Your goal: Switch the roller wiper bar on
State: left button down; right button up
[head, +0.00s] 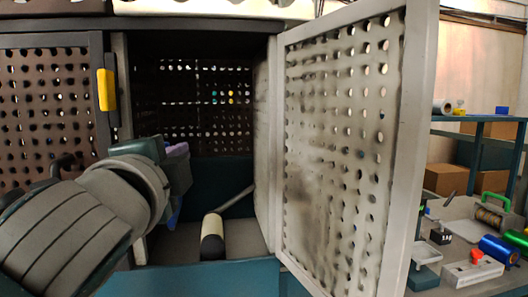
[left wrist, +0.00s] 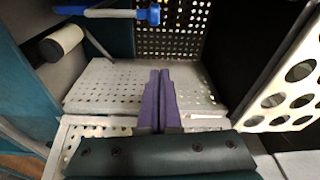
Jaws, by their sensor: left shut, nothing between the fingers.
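A cream roller with dark ends (head: 212,238) lies low inside the open cabinet, with a thin grey arm (head: 236,202) slanting up behind it. The roller also shows at the upper left of the left wrist view (left wrist: 62,43). A pale bar with a blue end piece (left wrist: 150,14) crosses the top of that view; I cannot tell whether it is the wiper bar or its switch. My left gripper (head: 178,150) is at the cabinet opening, above and left of the roller. Its purple fingers (left wrist: 158,92) are shut and empty, apart from the roller and the blue-ended bar. My right gripper is not in view.
The perforated right door (head: 340,150) stands open beside the opening. The left door (head: 45,100) with a yellow handle (head: 106,90) is shut. A perforated panel (left wrist: 110,85) lies below my fingers. A bench with spools and tools (head: 465,240) stands at the right.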

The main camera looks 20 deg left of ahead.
pick_arm(q)
jog(key=shift+a, duration=0.1)
jog(key=x, duration=1)
jog(key=s+a, duration=0.1)
jog(key=s+a+p, duration=0.1)
jog(key=a, duration=0.1)
jog(key=shift+s+f, duration=0.3)
jog(key=shift+f, duration=0.1)
jog(key=a+n, duration=0.1)
jog(key=s+a+n, duration=0.1)
jog(key=n, duration=0.1)
jog(key=s+a+n+b, duration=0.1)
jog(key=n, duration=0.1)
jog(key=shift+s+a+r+y, duration=0.1)
jog(key=shift+s+a+y, duration=0.05)
jog(key=shift+a+y, duration=0.2)
